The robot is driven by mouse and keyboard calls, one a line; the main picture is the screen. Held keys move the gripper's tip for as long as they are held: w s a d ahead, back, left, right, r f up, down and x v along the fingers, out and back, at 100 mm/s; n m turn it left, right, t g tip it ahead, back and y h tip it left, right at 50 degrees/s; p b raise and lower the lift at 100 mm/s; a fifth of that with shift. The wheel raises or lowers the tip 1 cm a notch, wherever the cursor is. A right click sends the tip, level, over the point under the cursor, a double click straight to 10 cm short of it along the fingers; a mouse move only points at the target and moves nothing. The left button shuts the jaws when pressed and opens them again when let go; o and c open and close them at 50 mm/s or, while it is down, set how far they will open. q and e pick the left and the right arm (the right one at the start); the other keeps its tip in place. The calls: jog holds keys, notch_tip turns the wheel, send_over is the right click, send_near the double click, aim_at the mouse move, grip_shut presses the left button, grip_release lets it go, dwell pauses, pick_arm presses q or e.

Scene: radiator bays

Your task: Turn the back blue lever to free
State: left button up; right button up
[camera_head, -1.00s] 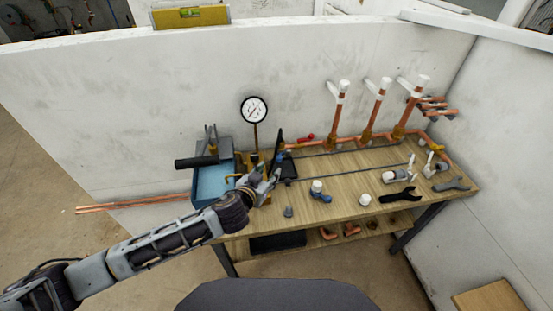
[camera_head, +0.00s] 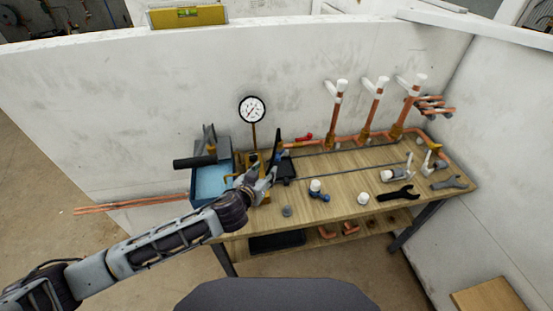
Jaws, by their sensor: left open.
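My left gripper (camera_head: 271,168) reaches in from the left and is open over the left part of the wooden workbench (camera_head: 345,172). Its fingers are near the brass fittings below the round pressure gauge (camera_head: 252,109), and I cannot tell if they touch anything. A fitting with a blue part and a white cap (camera_head: 318,190) lies on the bench right of the gripper. No back blue lever shows clearly; the gripper hides part of the fittings. A small red lever (camera_head: 304,137) is on the pipework behind. My right gripper is not in view.
A blue open box (camera_head: 210,181) stands at the bench's left end. Copper pipes with white caps (camera_head: 376,100) rise along the back wall. A dark wrench (camera_head: 398,193) and a grey wrench (camera_head: 450,182) lie at the right.

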pick_arm(q)
send_near(277, 158)
jog(key=shift+x, duration=1.55)
jog(key=shift+p+x, duration=0.75)
jog(key=shift+x, duration=2.5)
grip_shut()
